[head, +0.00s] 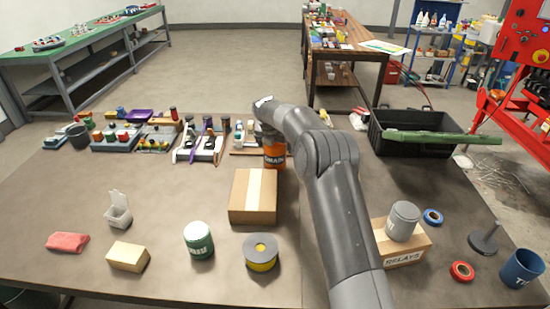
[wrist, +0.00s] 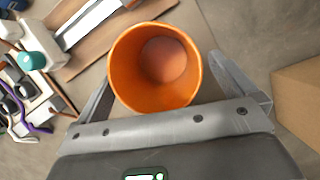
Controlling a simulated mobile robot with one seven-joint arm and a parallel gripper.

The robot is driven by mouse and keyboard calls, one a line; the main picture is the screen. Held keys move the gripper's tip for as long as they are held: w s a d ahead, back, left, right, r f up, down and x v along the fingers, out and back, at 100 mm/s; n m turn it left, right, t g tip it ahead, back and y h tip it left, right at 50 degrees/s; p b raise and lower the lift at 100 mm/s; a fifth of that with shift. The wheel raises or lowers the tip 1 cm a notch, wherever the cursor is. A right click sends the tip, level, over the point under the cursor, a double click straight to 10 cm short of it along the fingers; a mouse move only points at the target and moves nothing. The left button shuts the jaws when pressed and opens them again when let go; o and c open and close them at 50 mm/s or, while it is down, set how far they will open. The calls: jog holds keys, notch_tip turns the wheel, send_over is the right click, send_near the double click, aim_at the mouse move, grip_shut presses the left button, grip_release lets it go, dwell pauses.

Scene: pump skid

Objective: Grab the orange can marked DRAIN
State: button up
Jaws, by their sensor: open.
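The orange can with dark lettering (head: 275,158), partly readable as DRAIN, stands upright on the table behind a cardboard box. In the wrist view the can (wrist: 130,75) is seen from above, open-topped and apparently empty. My gripper (wrist: 160,74) is open, with one finger on each side of the can. A gap shows at the right finger; whether the left finger touches the can I cannot tell. In the head view my arm hides most of the gripper, and the can's top is partly covered.
The cardboard box (head: 253,196) sits just in front of the can. A tool rack (head: 200,148) stands to its left. A black crate (head: 415,147) with a green bar lies at the right.

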jog(key=shift+x, duration=1.85)
jog(key=shift+w+a+r, duration=0.1)
jog(key=shift+c, duration=0.3)
jog(key=c, duration=1.1)
